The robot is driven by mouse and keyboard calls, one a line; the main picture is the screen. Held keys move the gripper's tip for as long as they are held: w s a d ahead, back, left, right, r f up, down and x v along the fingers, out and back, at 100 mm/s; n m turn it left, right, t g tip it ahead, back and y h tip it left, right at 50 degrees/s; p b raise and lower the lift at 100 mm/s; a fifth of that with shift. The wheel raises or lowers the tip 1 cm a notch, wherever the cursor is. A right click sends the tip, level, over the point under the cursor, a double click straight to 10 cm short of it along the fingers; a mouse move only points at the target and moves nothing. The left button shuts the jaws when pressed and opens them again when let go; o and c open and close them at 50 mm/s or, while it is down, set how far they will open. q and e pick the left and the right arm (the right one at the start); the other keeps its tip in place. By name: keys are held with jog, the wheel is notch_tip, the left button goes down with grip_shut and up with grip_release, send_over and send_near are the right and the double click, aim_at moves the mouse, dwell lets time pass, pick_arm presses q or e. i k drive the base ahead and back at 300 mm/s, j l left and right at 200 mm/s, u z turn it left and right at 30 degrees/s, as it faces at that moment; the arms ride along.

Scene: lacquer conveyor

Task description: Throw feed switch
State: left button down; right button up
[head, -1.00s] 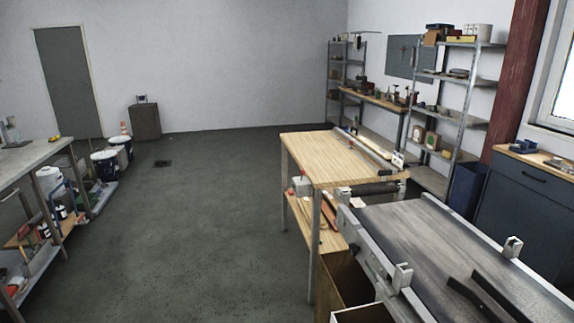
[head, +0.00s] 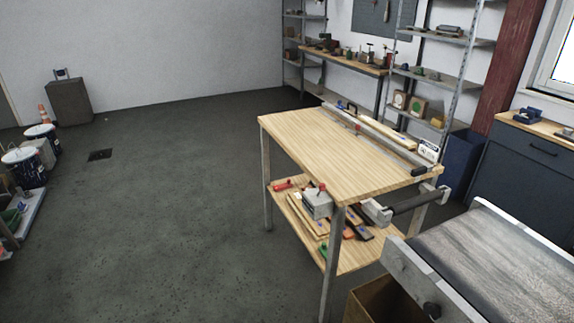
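A grey box with a small red knob (head: 318,202) sits at the near corner of the wooden table, just below the top. It may be the feed switch, but it is too small to tell which way any lever stands. The conveyor (head: 487,262), with a dark streaked belt and pale side rails, is at the lower right and partly cut off by the frame. A dark roller (head: 418,201) lies between the table and the conveyor. Neither of my grippers is in view.
The wooden table (head: 325,150) carries a long rail and a small sign; its lower shelf (head: 352,255) holds tools and boards. A brown open box (head: 372,303) stands beside the conveyor. Open floor (head: 160,230) lies to the left. Buckets (head: 24,165) stand at far left.

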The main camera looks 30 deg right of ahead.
aim_at(322, 188)
jog(key=i+z, duration=0.3)
jog(key=i+j+z, duration=0.3)
jog(key=i, duration=0.2)
jog(key=i+j+z, duration=0.5)
jog(key=z, duration=0.25)
jog(key=i+j+z, duration=0.3)
jog(key=z, duration=0.15)
jog(key=i+j+z, duration=0.2)
jog(key=j+z, duration=0.25)
jog(key=i+j+z, duration=0.1)
jog(key=j+z, duration=0.85)
jog(key=i+l+u, duration=0.2)
jog(key=u, duration=0.25)
